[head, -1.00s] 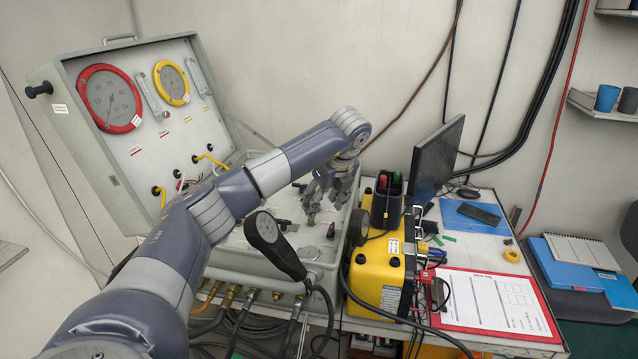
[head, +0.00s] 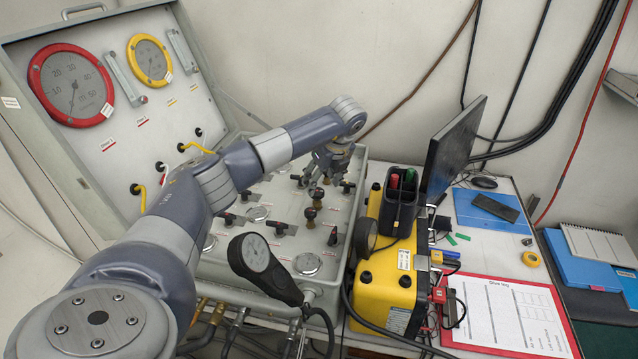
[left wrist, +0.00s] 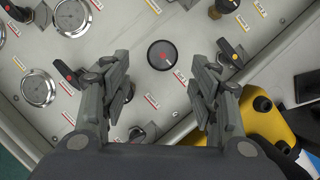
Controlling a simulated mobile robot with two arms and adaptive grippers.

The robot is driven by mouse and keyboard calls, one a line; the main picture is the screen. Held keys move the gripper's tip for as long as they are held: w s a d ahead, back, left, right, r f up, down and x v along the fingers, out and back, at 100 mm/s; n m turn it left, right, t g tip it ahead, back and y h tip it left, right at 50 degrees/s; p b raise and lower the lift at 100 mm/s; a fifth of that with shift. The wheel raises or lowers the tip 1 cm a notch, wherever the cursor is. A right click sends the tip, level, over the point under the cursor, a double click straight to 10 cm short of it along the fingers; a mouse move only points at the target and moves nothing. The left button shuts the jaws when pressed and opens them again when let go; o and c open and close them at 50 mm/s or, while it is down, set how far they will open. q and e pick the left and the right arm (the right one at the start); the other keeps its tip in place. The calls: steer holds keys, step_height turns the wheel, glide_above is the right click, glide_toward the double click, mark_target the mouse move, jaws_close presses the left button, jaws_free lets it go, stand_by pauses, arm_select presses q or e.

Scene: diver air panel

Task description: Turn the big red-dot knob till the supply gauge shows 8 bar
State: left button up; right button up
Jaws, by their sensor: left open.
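A round black knob with a red mark on top (left wrist: 162,55) stands on the grey panel. In the left wrist view it lies between the open fingers of my left gripper (left wrist: 161,72), with clear gaps on both sides. In the head view my left gripper (head: 333,165) is over the far right part of the panel, and I cannot single out that knob there. My right gripper is out of view.
Several other knobs and levers (head: 280,226) stand close together on the panel. The raised lid carries a red-rimmed gauge (head: 71,85) and a yellow-rimmed gauge (head: 150,60). A yellow case (head: 385,290) stands tight against the panel's right side, with a monitor (head: 452,150) behind.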

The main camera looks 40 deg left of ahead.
mark_target(318, 191)
arm_select(q)
steer(key=x, duration=0.3)
steer(key=shift+w+a+f+p, duration=0.15)
steer(key=shift+w+a+p, duration=0.1)
steer(key=shift+a+p, duration=0.15)
steer(key=shift+a+f, duration=0.1)
steer(key=shift+f, duration=0.7)
steer(key=shift+w, duration=0.1)
steer(key=c, duration=0.9)
steer(key=shift+c, duration=0.8)
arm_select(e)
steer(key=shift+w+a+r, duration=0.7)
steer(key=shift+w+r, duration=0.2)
